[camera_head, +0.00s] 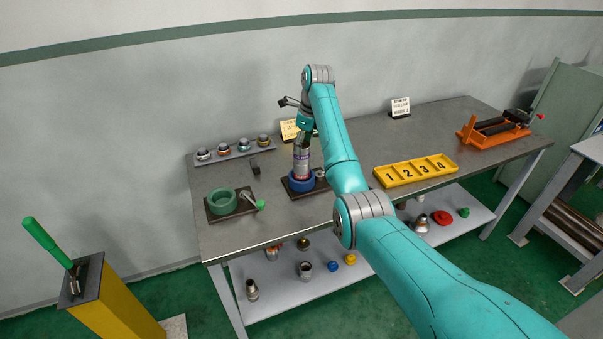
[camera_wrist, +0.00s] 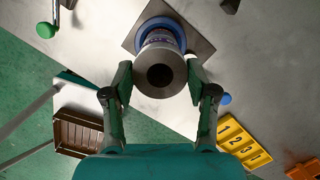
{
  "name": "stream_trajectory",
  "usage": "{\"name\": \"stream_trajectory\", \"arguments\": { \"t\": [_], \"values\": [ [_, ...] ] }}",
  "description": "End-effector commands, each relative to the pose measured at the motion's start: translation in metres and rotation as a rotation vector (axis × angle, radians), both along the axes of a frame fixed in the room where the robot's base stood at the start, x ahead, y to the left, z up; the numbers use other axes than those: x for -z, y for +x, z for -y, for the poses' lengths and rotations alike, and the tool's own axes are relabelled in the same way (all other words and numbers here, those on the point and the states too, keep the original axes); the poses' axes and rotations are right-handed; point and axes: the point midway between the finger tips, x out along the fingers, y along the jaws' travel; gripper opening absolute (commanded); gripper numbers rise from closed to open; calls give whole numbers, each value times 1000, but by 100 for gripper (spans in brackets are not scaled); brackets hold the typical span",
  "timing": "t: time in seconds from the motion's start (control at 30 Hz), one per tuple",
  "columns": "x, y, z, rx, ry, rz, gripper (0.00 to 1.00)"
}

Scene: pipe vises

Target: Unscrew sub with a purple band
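A metal sub with a purple band (camera_head: 302,155) stands upright in the blue vise (camera_head: 301,183) on a dark base plate on the workbench. My gripper (camera_head: 303,133) is over it from above. In the wrist view the sub's round, hollow top (camera_wrist: 160,78) sits between my two fingers (camera_wrist: 160,72), which appear to press against its opposite sides. The sub's lower part and the blue vise (camera_wrist: 160,28) show behind that top. A green vise (camera_head: 222,202) with a green-knobbed handle (camera_head: 259,204) stands to the left, with nothing visible held in it.
A grey rack (camera_head: 234,151) with several subs is at the back left. A yellow numbered tray (camera_head: 416,170) lies to the right, and an orange vise (camera_head: 493,132) stands at the far right. Loose parts lie on the lower shelf (camera_head: 330,282). Small signs (camera_head: 400,107) stand at the back.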

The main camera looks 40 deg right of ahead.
Motion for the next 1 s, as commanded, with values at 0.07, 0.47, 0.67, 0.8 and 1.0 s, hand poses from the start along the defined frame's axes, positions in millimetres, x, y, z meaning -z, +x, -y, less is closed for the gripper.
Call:
{"name": "stream_trajectory", "arguments": {
  "t": [0.07, 0.47, 0.67, 0.8, 1.0],
  "values": [
    [-1, 0, 0, -22, 0, 1, 21],
    [-1, 1, 1, -396, 0, 1, 21],
    [-1, 1, 1, -421, 0, 1, 21],
    [-1, 1, 1, -422, 0, 1, 21],
    [-2, 2, 2, -563, 0, 0, 21]
  ]
}}
